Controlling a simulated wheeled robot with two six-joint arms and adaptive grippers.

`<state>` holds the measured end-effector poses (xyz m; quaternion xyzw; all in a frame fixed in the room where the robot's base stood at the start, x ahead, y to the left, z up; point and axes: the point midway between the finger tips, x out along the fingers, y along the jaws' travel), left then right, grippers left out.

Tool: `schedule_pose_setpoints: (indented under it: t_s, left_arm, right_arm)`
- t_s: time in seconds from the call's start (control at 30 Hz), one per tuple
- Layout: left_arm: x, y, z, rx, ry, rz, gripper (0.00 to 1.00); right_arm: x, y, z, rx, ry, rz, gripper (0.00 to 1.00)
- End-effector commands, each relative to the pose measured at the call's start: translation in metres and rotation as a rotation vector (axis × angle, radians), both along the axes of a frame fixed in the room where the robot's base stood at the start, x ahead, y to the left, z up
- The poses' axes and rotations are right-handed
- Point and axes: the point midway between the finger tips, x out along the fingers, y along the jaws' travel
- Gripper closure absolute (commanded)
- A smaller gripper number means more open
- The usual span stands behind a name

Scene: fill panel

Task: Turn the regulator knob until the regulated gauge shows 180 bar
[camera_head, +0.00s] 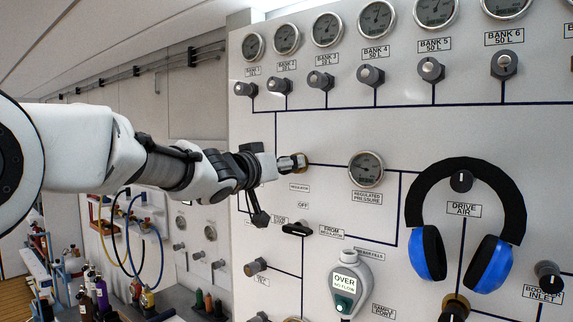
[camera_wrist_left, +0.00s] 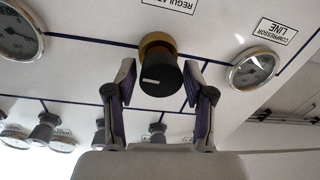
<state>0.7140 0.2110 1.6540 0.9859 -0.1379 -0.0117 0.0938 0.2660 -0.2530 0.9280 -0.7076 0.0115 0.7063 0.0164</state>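The regulator knob (camera_wrist_left: 161,79) is a black cylinder with a white mark, on a brass collar, in the middle of the left wrist view. In the head view its brass part (camera_head: 301,160) shows at my left gripper's tip. My left gripper (camera_head: 288,163) is open, one finger on each side of the knob; narrow gaps seem to show in the wrist view (camera_wrist_left: 158,84). The regulated pressure gauge (camera_head: 366,169) is right of the knob in the head view; its needle is too small to read. My right gripper is not in view.
Bank gauges and knobs (camera_head: 376,18) line the panel's top. Blue and black headphones (camera_head: 428,252) hang at the right, around the drive air knob (camera_head: 461,181). A black lever (camera_head: 297,229) and a green-white analyser (camera_head: 346,283) sit below. The compressor line gauge (camera_wrist_left: 254,67) is beside the knob.

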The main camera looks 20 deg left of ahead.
Motion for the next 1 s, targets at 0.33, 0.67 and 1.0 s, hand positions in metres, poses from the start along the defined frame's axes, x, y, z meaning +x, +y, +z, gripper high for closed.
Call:
schedule_pose_setpoints:
  t_s: [0.33, 0.67, 1.0]
  left_arm:
    - [0.0, 0.0, -0.001, 0.005, 0.0, 0.001, 0.95]
    - [0.0, 0.0, -0.002, 0.099, -0.033, 0.0, 0.96]
    - [0.0, -0.001, -0.003, 0.354, -0.126, 0.001, 0.95]
  right_arm:
    - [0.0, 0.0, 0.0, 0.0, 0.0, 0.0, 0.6]
    - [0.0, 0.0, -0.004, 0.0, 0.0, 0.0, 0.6]
    - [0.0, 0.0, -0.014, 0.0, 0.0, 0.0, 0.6]
